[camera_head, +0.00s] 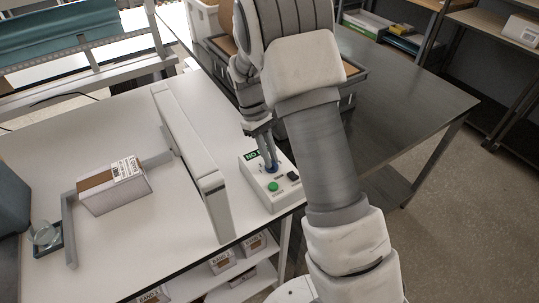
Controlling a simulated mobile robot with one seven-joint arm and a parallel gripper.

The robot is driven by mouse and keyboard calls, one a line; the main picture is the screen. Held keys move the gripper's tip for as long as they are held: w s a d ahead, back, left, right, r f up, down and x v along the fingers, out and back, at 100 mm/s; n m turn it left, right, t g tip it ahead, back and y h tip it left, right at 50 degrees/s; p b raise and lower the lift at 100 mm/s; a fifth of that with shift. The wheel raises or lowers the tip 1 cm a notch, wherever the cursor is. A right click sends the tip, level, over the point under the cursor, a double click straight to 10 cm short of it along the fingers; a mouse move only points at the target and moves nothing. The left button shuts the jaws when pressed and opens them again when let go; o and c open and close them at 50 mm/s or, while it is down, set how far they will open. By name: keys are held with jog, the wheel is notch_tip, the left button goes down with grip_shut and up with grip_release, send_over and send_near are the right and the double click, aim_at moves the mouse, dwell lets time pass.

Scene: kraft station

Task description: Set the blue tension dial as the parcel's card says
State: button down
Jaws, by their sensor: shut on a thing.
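My gripper (270,160) points down and is shut on the blue dial. My arm covers the area behind and to the right. The parcel (113,187) is a brown and white box on the left part of the table. A white printed label (126,168) lies on its top; its text is too small to read.
A long white barrier (190,155) stands between parcel and control box. Grey guide rails (69,230) edge the parcel's spot, with a glass jar (44,236) beside them. A dark table (405,105) lies behind my arm. Labelled boxes (222,262) sit on shelves below.

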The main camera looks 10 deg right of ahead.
jog(key=shift+w+m+y, duration=0.1)
jog(key=shift+m+y, duration=0.3)
jog(key=shift+m, duration=0.7)
jog(key=c, duration=0.9)
grip_release()
jog(key=shift+d, duration=0.1)
jog(key=v, duration=1.7)
jog(key=shift+w+r, duration=0.1)
jog(key=shift+w, duration=0.15)
